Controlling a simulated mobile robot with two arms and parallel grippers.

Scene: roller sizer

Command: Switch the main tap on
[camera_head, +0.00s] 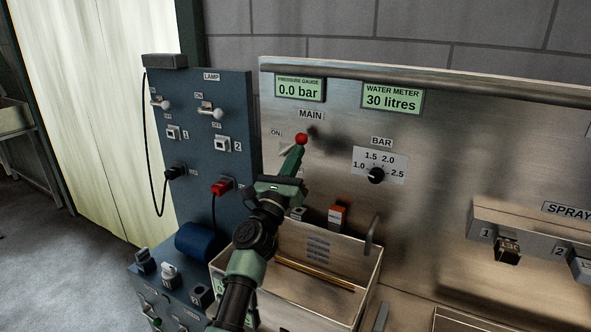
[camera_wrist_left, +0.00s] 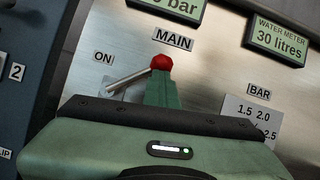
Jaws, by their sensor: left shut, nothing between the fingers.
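The main tap under the MAIN label is a metal lever with a red knob (camera_head: 301,139); in the left wrist view the lever (camera_wrist_left: 132,77) slants up to the right to its red knob (camera_wrist_left: 162,62). The ON label (camera_wrist_left: 103,58) is left of the knob, above the lever's lower end. My left gripper (camera_head: 298,152) is shut and empty, its green fingertips (camera_wrist_left: 161,90) just below the knob. I cannot tell whether they touch it. The fingers and wrist hide the tap's lower right side. My right gripper is out of view.
The pressure gauge (camera_head: 300,88) reads 0.0 bar and the water meter (camera_head: 392,97) 30 litres. A black BAR dial (camera_head: 376,175) is to the right. A blue lamp panel (camera_head: 235,110) stands left. An open metal box (camera_head: 357,290) is below, behind my arm.

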